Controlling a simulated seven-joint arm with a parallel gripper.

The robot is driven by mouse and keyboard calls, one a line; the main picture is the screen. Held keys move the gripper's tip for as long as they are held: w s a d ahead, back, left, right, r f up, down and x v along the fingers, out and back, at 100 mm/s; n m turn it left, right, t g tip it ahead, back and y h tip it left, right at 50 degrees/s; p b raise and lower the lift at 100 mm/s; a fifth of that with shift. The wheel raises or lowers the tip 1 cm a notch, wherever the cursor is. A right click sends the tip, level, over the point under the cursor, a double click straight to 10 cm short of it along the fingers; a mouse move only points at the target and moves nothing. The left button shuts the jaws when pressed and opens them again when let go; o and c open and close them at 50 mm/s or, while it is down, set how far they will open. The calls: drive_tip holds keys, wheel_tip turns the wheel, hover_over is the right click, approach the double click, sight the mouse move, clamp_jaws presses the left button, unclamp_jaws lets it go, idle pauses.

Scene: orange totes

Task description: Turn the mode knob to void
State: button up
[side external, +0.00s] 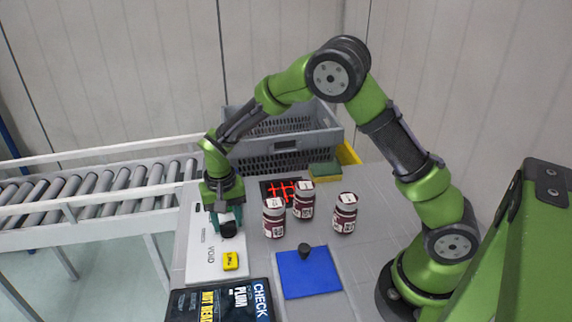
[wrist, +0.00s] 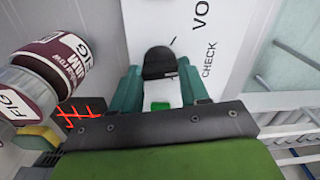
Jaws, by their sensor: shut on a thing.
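The black mode knob (side external: 229,230) sits on a white panel (side external: 204,265). My gripper (side external: 226,220) points down at it with its teal fingers shut on the knob's sides. In the wrist view the dark knob (wrist: 158,62) shows between the two fingertips (wrist: 160,78). The VOID label (side external: 211,254) is printed on the panel nearer the camera. The wrist view shows part of that word and the CHECK label (wrist: 208,58) right of the knob. A short dark mark lies beside the knob; which label the knob points to is hard to tell.
Several things surround the panel: jam jars (side external: 274,219) on the right, a small yellow piece (side external: 230,261) on the panel, a blue pad (side external: 290,285) and a dark display (side external: 180,305) in front. A grey crate (side external: 325,139) stands behind; a roller conveyor (side external: 90,190) runs left.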

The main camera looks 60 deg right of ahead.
sight(227, 222)
drive_tip(key=n, duration=0.5)
drive_tip(key=shift+n, duration=2.5)
drive_tip(key=o, duration=1.1)
drive_tip(key=shift+c, duration=0.2)
wheel_tip(227, 222, up, 17)
